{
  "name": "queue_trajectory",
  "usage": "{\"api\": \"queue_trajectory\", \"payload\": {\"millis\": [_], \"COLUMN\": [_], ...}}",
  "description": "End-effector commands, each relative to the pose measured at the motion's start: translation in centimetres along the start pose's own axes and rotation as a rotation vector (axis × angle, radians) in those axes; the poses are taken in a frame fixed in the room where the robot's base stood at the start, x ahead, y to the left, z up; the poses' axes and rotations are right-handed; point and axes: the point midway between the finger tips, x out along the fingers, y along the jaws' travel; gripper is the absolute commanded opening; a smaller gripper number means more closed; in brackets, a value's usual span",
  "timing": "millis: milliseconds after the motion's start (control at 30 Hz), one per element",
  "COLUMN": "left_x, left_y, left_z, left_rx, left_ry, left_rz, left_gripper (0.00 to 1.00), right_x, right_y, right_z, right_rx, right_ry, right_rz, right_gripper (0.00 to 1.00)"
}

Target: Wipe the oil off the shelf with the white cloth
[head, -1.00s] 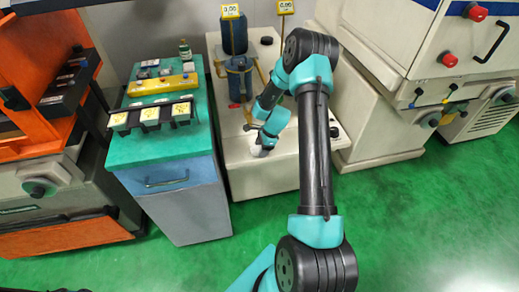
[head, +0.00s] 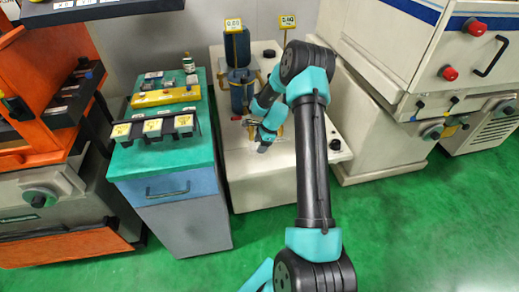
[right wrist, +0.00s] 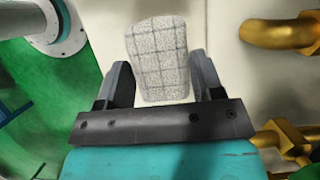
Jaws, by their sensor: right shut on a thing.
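My right gripper (head: 264,147) is low over the cream shelf (head: 257,186), in front of the blue cylinder with yellow pipes. In the right wrist view, the right gripper (right wrist: 160,88) is shut on the white cloth (right wrist: 159,58), which has a grey check and sticks out beyond the fingers. The cream shelf surface (right wrist: 208,22) lies behind the cloth there. I cannot tell whether the cloth touches the shelf. No oil can be made out; the arm and gripper hide part of the shelf. My left gripper is in neither view.
The blue cylinder (head: 237,55) stands at the back of the shelf, with yellow pipes around it; brass-coloured pipe fittings (right wrist: 277,33) are close at the right in the wrist view. A green-topped cabinet (head: 160,165) holding boxes stands at the left. A cream machine (head: 385,110) stands at the right.

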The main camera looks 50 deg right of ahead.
Motion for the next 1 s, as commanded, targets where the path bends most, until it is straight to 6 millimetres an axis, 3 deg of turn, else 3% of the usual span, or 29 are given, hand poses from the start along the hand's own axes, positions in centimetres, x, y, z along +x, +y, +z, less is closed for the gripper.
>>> {"api": "queue_trajectory", "payload": {"millis": [500,1000], "left_x": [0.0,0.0], "left_y": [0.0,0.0], "left_z": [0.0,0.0], "left_rx": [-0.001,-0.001], "left_ry": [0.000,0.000], "left_rz": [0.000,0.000], "left_gripper": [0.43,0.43], "right_x": [-4.0,-4.2], "right_y": [0.1,0.1], "right_z": [1.4,2.2], "right_rx": [0.002,-0.024], "right_ry": [0.000,0.000], "right_rz": [-0.003,0.008], "right_gripper": [0.39,0.39]}}
